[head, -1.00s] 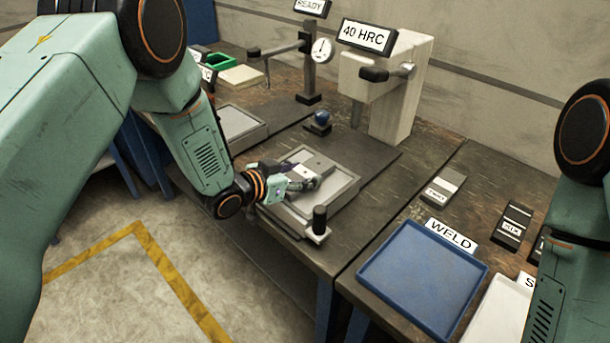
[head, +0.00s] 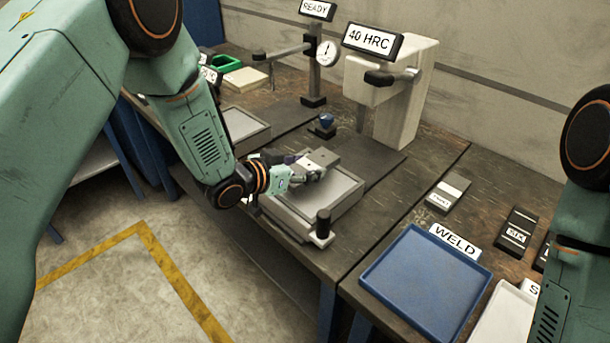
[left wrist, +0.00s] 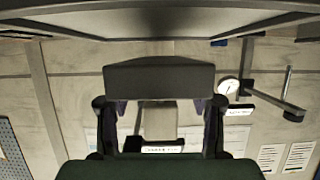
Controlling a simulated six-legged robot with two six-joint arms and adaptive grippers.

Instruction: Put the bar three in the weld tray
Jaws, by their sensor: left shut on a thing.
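My left gripper (head: 306,174) is shut on a grey bar (head: 322,159), held just above the grey tray-like plate of the hardness tester. I take it for bar three; no label shows on it. In the left wrist view the bar (left wrist: 158,78) lies across between the fingers (left wrist: 160,112). The weld tray (head: 425,283) is blue, shallow and empty, at the front right, with a WELD sign (head: 454,240) at its back edge. My right arm shows at the right edge, but its gripper is out of frame.
The tester (head: 402,88) with its 40 HRC sign stands behind the plate (head: 335,197), which has a black knob (head: 323,222) at its front corner.

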